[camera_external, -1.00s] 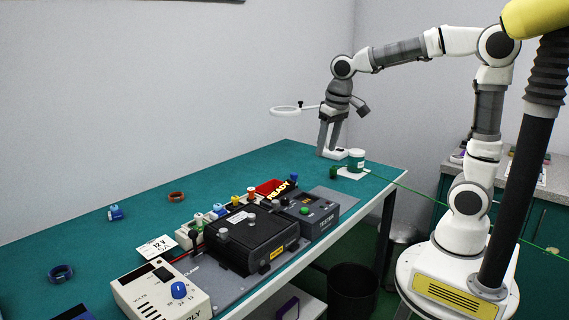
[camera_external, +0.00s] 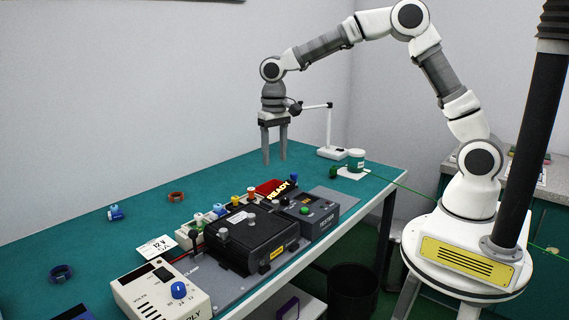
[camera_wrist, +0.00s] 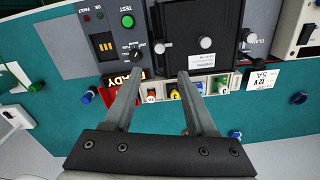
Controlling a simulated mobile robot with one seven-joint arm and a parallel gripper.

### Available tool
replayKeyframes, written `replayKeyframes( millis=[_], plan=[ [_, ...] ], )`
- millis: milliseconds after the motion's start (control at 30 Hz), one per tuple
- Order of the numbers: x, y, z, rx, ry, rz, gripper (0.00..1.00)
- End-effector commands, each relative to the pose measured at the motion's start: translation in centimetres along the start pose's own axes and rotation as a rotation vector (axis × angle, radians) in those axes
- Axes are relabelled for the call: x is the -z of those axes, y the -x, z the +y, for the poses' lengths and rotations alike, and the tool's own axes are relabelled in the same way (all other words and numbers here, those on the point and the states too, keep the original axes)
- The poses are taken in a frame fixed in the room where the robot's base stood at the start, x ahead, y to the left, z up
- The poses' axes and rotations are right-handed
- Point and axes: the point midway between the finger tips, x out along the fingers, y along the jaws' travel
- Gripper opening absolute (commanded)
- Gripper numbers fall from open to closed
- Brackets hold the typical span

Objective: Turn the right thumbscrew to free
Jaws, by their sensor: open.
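The black box (camera_external: 250,240) stands on the grey fixture on the bench. Silver round knobs, apparently the thumbscrews, sit on it: one shows in the external view (camera_external: 223,221). In the wrist view one knob (camera_wrist: 206,42) is at the lid's right and another knob (camera_wrist: 160,47) at its left. Which way the screws are turned is too small to tell. My gripper (camera_external: 275,161) points down above the bench behind the box, open and empty. In the wrist view its fingertips (camera_wrist: 160,73) reach toward the box's edge, apart from the knobs.
The tester (camera_external: 310,210) with a green button adjoins the box, beside the red READY sign (camera_external: 272,187). Several coloured posts (camera_wrist: 173,92) line the box's edge. A cream power supply (camera_external: 160,290) stands in front. A magnifier stand (camera_external: 331,153) is behind. The left bench is mostly clear.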

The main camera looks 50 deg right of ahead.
Motion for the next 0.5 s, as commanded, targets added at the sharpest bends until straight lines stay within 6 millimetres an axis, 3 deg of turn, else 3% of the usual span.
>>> replayKeyframes(
  millis=[100, 500],
  plan=[
    [-0.1, -2.8, 0.1, -0.003, 0.0, -0.005, 0.57],
    [-0.1, -11.0, 0.1, -0.001, 0.002, -0.003, 0.57]
  ],
)
